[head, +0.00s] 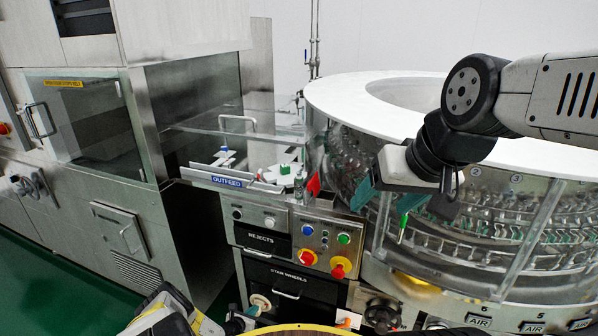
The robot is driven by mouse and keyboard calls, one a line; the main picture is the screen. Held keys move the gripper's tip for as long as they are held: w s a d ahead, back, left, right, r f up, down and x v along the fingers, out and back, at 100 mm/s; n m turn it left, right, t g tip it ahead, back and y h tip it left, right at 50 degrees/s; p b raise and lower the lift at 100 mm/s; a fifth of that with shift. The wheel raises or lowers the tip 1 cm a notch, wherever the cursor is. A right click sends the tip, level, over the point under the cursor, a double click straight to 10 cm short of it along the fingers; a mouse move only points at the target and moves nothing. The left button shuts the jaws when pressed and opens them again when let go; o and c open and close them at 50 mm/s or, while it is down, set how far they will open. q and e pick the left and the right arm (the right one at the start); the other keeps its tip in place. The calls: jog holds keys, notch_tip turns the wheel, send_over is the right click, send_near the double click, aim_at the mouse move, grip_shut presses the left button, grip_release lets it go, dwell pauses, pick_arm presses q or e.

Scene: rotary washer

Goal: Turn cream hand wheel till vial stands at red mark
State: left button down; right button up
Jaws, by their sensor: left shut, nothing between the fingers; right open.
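The cream hand wheel (260,302) is low on the machine front, below the drawers. My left gripper (247,314) is shut and empty, just below the wheel at the picture's bottom; whether it touches the wheel is unclear. A red marker (313,185) stands upright at the right end of the outfeed. A small clear vial (298,186) appears just left of it, too small to judge its exact alignment. My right gripper (388,200) is open, its teal fingers apart in front of the clear guard of the round washer (338,92).
A control panel (328,245) with colored buttons and two red knobs sits below the red marker. A black hand wheel (381,315) is right of the cream one. The outfeed (227,181) has a clear cover. Green floor (60,285) is free at left.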

pick_arm(q)
jog(key=shift+d+r, duration=0.1)
dwell(0.5)
jog(key=s+a, duration=0.2)
jog(key=s, duration=0.3)
jog(key=shift+s+r, duration=0.3)
jog(key=shift+s, duration=0.05)
